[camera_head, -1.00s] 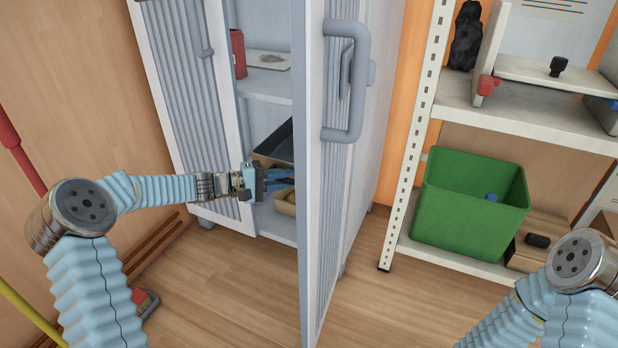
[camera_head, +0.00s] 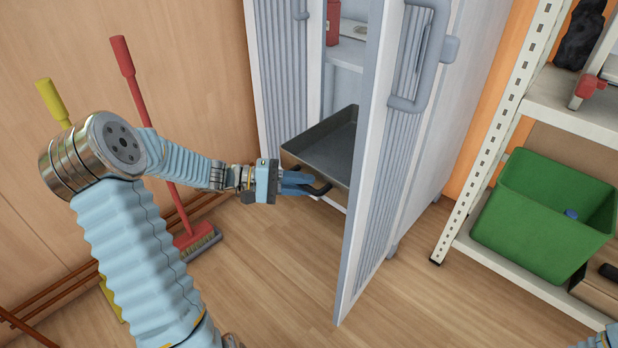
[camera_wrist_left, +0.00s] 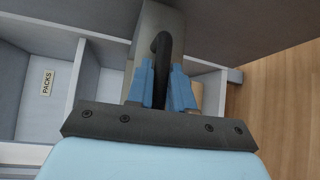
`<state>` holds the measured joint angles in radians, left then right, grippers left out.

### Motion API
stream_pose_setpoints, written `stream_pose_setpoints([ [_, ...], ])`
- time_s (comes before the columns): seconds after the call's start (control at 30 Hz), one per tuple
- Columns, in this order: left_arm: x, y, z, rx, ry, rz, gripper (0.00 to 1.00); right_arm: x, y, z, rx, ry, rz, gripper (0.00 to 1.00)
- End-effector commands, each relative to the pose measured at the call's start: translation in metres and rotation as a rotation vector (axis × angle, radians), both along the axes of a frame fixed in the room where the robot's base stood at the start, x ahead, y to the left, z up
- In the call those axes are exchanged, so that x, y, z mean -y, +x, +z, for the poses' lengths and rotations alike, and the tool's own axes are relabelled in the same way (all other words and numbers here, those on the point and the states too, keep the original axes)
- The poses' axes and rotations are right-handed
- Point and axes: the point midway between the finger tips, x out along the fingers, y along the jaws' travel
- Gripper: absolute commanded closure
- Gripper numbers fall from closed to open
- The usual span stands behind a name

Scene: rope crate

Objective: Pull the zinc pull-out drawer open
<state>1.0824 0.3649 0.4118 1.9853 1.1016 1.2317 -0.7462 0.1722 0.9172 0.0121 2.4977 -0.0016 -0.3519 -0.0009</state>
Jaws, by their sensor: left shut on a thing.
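The zinc pull-out drawer (camera_head: 328,146) is a dark grey tray that sticks out of the white cabinet, between its two open doors. Its black handle (camera_head: 322,188) is at the front edge. My left gripper (camera_head: 308,184) is shut on this handle. In the left wrist view the blue fingers (camera_wrist_left: 162,88) sit on both sides of the curved black handle (camera_wrist_left: 160,50), and the drawer's grey front (camera_wrist_left: 150,22) shows behind it. The drawer's far end is hidden inside the cabinet. My right gripper is out of view.
The open right cabinet door (camera_head: 375,190) stands close beside the drawer. The left door (camera_head: 280,75) is open too. A shelf unit (camera_head: 500,130) with a green crate (camera_head: 545,215) is at the right. A red broom (camera_head: 150,125) leans at the left. The floor in front is clear.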

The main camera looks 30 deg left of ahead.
Motion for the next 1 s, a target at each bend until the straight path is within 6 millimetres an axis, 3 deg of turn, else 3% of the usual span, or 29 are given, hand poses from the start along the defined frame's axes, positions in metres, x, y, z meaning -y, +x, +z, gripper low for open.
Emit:
stream_pose_setpoints([
  [0.3,0.000,-0.001,-0.001,-0.001,0.000,0.000,1.00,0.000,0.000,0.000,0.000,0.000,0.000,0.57],
  [0.33,0.000,-0.001,-0.001,-0.001,0.000,0.000,0.76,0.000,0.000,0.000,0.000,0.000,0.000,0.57],
  [0.43,0.000,-0.001,-0.001,-0.001,0.001,0.000,0.60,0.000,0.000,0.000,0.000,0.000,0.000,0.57],
  [0.77,-0.002,-0.002,0.000,0.000,0.000,0.000,0.60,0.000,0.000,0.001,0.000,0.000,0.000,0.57],
  [1.0,-0.037,-0.023,0.007,0.000,0.002,0.005,0.60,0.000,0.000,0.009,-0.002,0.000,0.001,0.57],
])
